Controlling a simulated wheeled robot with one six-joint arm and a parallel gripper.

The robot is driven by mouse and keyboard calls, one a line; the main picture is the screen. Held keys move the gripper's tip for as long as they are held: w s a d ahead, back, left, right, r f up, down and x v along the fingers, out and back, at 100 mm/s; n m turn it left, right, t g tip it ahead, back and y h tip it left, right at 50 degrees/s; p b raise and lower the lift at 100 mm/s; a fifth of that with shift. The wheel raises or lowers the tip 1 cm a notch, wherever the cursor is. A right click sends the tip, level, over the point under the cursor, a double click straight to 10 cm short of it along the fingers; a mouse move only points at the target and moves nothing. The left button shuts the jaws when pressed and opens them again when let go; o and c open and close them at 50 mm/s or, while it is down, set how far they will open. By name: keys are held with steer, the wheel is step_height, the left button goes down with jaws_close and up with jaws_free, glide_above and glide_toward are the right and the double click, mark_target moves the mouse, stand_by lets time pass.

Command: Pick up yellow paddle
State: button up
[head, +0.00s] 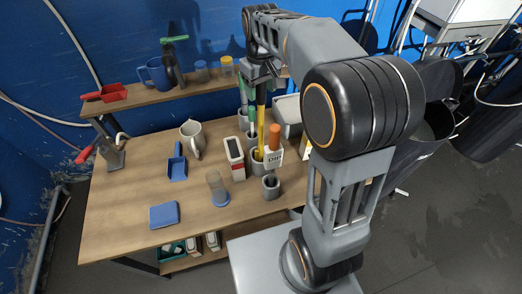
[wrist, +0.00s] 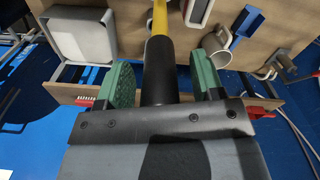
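The yellow paddle (head: 261,117) stands upright among grey holders on the wooden bench, its lower end hidden in a holder. Its yellow shaft (wrist: 160,18) and black handle show in the wrist view. My gripper (head: 257,82) is above the bench at the paddle's upper end. In the wrist view, the green pads of my gripper (wrist: 162,63) stand on either side of the black handle, with a narrow gap on each side. The gripper is open around the handle and does not visibly touch it.
A pale tray (head: 289,112) lies behind. A shelf with a blue jug (head: 154,73) runs along the back. The bench's left front is mostly clear.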

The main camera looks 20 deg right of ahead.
jaws_close()
stand_by(0.3)
steer(key=shift+r, duration=0.15)
stand_by(0.3)
